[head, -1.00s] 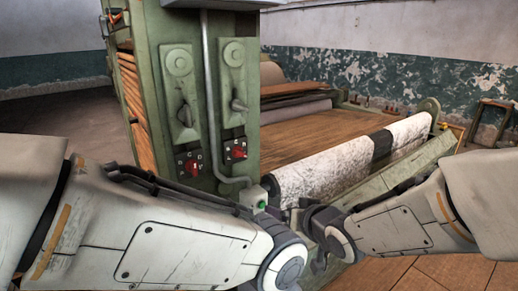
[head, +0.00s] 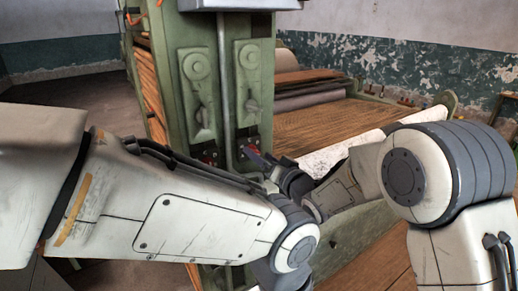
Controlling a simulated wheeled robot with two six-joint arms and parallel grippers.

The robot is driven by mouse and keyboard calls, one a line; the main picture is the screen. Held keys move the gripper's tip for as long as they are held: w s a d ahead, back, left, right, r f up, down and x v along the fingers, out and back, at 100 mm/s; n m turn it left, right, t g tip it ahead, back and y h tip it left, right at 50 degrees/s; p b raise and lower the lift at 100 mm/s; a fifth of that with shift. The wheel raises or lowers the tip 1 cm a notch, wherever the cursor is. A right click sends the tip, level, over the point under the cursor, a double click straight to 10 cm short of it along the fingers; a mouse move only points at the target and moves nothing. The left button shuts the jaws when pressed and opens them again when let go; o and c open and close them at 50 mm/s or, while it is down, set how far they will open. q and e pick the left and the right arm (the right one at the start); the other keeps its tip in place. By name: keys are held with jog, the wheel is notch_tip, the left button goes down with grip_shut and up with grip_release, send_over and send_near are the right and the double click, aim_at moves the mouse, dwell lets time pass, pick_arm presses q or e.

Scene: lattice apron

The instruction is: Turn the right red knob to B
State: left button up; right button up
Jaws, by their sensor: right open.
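The right red knob sits on a small dark plate (head: 252,142) low on the right green panel of the machine. My right gripper (head: 257,158) is open right in front of it and hides most of the knob; I cannot tell whether the fingers touch it or where it points. The left red knob (head: 208,157) is on its own dark plate below the left panel, partly hidden by my left arm. The plates' letters are not readable now. My left arm crosses the lower left, and its gripper is out of view.
The green machine column (head: 179,60) carries levers above both knobs and a grey conduit (head: 224,75) between them. A white roller (head: 330,155) and a wooden bed (head: 330,115) lie to the right, behind my right arm. Floor is free at far left.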

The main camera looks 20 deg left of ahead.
jog(key=shift+x, duration=0.95)
